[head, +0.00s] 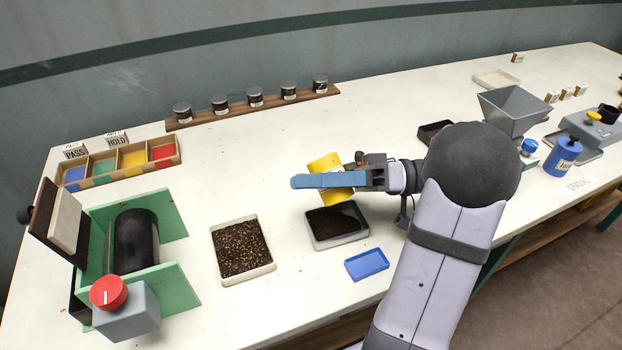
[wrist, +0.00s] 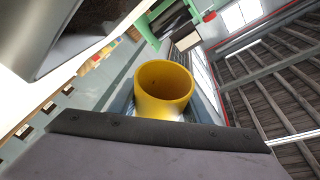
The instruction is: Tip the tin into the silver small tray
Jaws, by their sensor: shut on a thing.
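My gripper (head: 312,181) is shut on a yellow tin (head: 323,163), with a blue finger across the tin's near side. The tin is tilted in the head view. In the wrist view the tin's (wrist: 165,90) open mouth shows a bare yellow inside, with no contents visible in the part I see. The silver small tray (head: 341,243) stands on the table just below and nearer than the tin, with dark fine material in it. A grey tray edge with dark material also shows at the upper left of the wrist view.
A cream tray (head: 247,278) of brown speckled grains stands left of the silver tray. A small blue tray (head: 367,264) lies in front. A green drum machine (head: 138,245) is at left, a grey hopper (head: 513,108) at right. The table behind the tin is clear up to the jar rack (head: 255,107).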

